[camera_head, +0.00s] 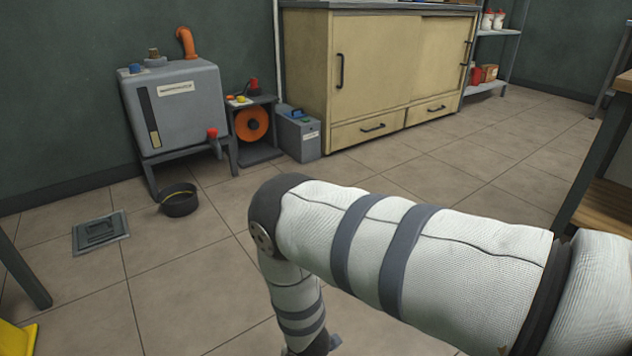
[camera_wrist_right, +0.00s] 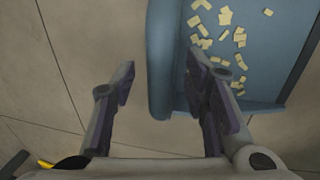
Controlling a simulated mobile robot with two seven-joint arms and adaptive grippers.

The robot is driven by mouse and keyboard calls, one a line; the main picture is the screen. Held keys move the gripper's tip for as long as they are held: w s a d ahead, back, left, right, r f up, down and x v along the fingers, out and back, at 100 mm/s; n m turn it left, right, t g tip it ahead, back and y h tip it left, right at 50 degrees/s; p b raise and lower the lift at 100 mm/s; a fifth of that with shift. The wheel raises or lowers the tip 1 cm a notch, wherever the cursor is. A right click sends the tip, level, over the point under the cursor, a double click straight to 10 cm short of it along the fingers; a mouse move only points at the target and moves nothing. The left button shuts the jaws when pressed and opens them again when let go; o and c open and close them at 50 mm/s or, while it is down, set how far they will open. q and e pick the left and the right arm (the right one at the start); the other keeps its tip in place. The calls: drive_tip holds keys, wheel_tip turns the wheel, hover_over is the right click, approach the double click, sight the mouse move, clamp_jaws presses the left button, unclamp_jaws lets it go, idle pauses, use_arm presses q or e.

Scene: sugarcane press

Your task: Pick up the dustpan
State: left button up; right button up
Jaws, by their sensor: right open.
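The dustpan (camera_wrist_right: 240,75) is blue and shows only in the right wrist view, at upper centre and right. Several small pale-yellow pieces (camera_wrist_right: 225,16) lie in it. My right gripper (camera_wrist_right: 162,85) is open, its two fingers apart with nothing gripped. The dustpan's thick left rim (camera_wrist_right: 160,60) shows between the fingers; the right finger overlaps the pan's inside, the left finger is over floor. I cannot tell whether they touch it. In the head view my right arm reaches down at the bottom centre, hiding most of its gripper, and no dustpan shows. My left gripper is not in view.
A grey tank (camera_head: 185,105) on legs stands by the wall, with a black bowl (camera_head: 179,200) on the floor before it. A floor drain (camera_head: 100,233) is at left. A cream cabinet (camera_head: 375,75) stands behind. A table (camera_head: 603,165) is at right. Middle floor is clear.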

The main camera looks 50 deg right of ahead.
clamp_jaws()
drive_tip(key=shift+r, duration=0.2)
